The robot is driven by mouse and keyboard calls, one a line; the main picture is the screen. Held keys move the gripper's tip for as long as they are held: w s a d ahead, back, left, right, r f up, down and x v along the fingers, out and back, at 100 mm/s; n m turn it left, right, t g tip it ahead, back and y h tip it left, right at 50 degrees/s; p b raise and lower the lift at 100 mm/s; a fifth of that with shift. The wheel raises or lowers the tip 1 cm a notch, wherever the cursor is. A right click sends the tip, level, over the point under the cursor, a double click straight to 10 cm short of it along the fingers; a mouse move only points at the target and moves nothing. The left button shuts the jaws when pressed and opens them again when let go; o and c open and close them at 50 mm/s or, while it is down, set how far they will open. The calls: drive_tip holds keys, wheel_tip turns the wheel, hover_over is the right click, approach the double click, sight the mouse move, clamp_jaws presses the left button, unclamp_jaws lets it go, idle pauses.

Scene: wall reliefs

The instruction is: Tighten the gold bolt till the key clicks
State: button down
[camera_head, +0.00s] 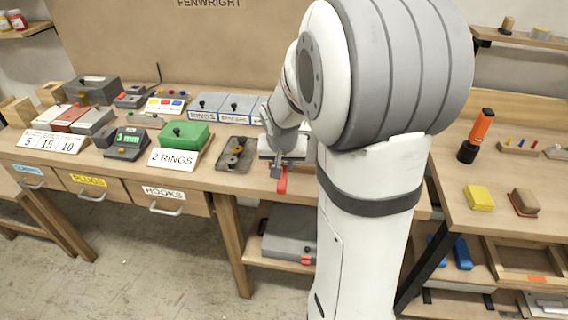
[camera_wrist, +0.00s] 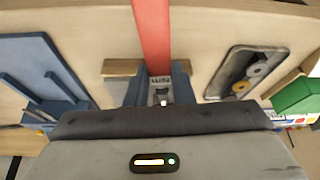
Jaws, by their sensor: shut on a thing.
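My gripper (camera_head: 279,164) is over the front edge of the workbench, partly hidden by my own arm. It is shut on the red-handled key (camera_head: 282,182), whose red handle sticks out past the bench edge in the head view. In the wrist view the red handle (camera_wrist: 152,35) runs up from between the fingers of my gripper (camera_wrist: 160,96), and a small "Nm" label shows near its base.
A gauge (camera_head: 127,142) reads "3 mm". Drawers, including "HOOKS" (camera_head: 165,195), sit below. A side bench (camera_head: 510,232) stands right.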

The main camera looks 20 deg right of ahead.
drive_tip(key=shift+w+a+m+h+b, duration=0.15)
drive_tip(key=shift+w+a+m+b, duration=0.3)
drive_tip(key=shift+b, duration=0.7)
drive_tip(key=shift+w+a+m+h+b, duration=0.15)
drive_tip(key=shift+a+m+b, duration=0.2)
drive_tip(key=shift+m+b, duration=0.55)
idle(2.1)
drive_tip(key=shift+w+a+m+g+h+b, duration=0.4)
drive_tip(key=shift+w+a+m+g+b, duration=0.3)
drive_tip(key=shift+m+b, duration=0.8)
idle(2.3)
